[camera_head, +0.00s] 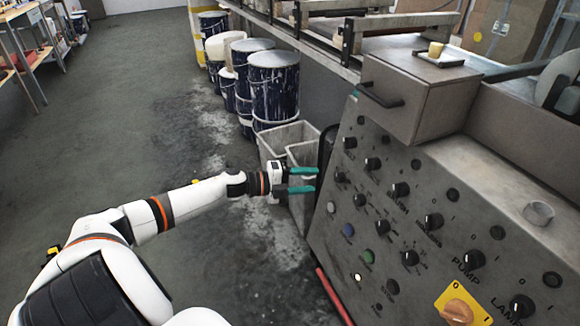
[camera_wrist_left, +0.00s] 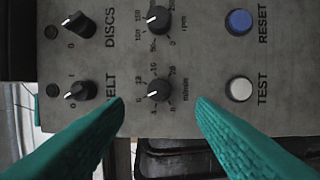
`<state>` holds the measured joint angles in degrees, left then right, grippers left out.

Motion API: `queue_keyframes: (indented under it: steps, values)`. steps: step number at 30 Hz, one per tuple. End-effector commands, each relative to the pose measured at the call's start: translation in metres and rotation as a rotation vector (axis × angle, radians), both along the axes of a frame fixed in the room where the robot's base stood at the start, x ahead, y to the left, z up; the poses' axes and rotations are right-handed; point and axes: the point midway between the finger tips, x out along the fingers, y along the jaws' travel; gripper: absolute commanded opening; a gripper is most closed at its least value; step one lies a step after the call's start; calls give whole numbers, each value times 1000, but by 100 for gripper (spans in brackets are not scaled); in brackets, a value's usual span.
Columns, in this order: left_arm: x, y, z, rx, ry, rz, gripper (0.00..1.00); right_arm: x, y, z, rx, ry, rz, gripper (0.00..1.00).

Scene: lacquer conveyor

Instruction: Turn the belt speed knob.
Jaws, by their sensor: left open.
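The belt speed knob (camera_wrist_left: 158,90) is a small black knob with a white pointer mark on a "m/min" scale, beside the word ending "ELT". It also shows at the left end of the grey control panel in the head view (camera_head: 340,177). My left gripper (camera_head: 315,180) has teal fingers and is open and empty, just left of the panel. In the left wrist view its fingertips (camera_wrist_left: 161,103) lie on either side of the knob in the picture, with no visible contact. My right gripper is not in view.
The belt switch (camera_wrist_left: 80,91), the discs speed knob (camera_wrist_left: 157,19), the white TEST button (camera_wrist_left: 239,89) and the blue RESET button (camera_wrist_left: 238,22) surround the knob. A grey bin (camera_head: 285,137) stands behind my left gripper. An orange knob on a yellow plate (camera_head: 459,309) is at the lower right.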

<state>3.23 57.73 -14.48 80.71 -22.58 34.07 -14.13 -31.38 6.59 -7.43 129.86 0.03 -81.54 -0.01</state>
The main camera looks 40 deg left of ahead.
Motion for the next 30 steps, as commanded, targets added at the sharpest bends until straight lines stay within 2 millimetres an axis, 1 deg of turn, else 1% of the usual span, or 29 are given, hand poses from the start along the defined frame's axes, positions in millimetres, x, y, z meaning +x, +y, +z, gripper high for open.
queue_keyframes:
  steps: [1, 3, 6, 10, 15, 30]
  values:
    - [-9, 6, 0, 1, 5, 1, 51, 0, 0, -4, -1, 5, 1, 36]
    - [-19, 12, 2, 1, 4, 0, 51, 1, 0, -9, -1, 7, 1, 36]
    - [-30, 20, 4, 1, 4, -1, 51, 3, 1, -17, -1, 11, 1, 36]
    - [-40, 26, 5, -1, 3, 0, 51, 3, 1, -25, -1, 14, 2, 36]
    - [-44, 29, 6, 1, 0, -1, 51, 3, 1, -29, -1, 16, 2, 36]
    - [-44, 29, 6, 0, 0, 0, 51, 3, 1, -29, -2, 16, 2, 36]
